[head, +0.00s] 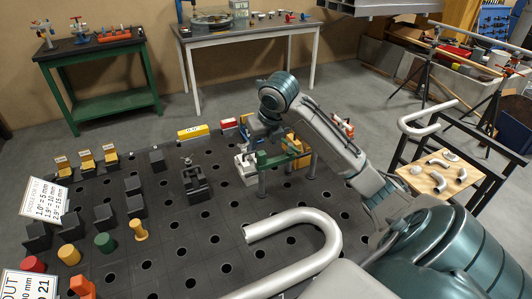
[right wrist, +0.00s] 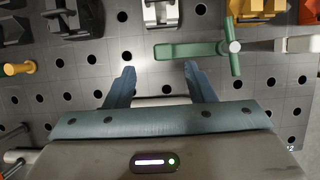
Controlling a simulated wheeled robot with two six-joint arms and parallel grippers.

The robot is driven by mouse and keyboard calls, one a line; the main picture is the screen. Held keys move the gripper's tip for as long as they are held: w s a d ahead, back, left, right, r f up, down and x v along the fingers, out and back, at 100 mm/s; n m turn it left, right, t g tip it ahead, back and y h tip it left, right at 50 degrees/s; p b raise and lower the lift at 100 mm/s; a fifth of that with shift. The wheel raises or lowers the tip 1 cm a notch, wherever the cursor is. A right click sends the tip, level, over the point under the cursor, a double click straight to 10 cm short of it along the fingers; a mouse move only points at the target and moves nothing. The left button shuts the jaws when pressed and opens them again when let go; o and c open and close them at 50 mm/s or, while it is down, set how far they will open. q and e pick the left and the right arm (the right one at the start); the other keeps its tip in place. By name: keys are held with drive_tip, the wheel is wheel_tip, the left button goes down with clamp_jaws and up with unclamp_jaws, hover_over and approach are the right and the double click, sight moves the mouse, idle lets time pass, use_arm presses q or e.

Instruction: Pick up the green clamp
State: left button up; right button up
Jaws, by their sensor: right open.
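The green clamp (head: 270,158) stands on the dark perforated table among other clamps, partly hidden by my right arm in the head view. In the right wrist view the green clamp (right wrist: 190,49) shows as a long flat bar with a crossways handle at its right end. My right gripper (right wrist: 160,72) is open and empty, its fingertips just short of the bar in that picture; the height gap cannot be told. In the head view my right gripper (head: 257,130) is over the clamp area, its fingers hard to make out. My left gripper is not in view.
A white clamp (head: 245,168) stands left of the green one, and a black clamp (head: 195,182) farther left. A yellow clamp (head: 298,152) is close on the right. A bent silver pipe (head: 325,228) lies at the table's near side. Black blocks (head: 103,215) stand at the left.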

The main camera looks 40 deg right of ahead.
sight(262, 153)
drive_tip(key=shift+w+f, duration=0.15)
drive_tip(key=shift+f, duration=0.45)
drive_tip(key=shift+w+d+f+p, duration=0.1)
drive_tip(key=shift+d+f+p, duration=0.15)
drive_tip(key=shift+f, duration=0.35)
drive_tip(key=p+x, duration=0.2)
drive_tip(key=x, duration=0.2)
drive_tip(key=shift+w+d+f, duration=0.1)
drive_tip(key=shift+w, duration=0.15)
drive_tip(key=shift+w+d+f, duration=0.1)
drive_tip(key=shift+w+f, duration=0.05)
drive_tip(key=shift+f, duration=0.4)
clamp_jaws()
drive_tip(key=shift+r, duration=0.1)
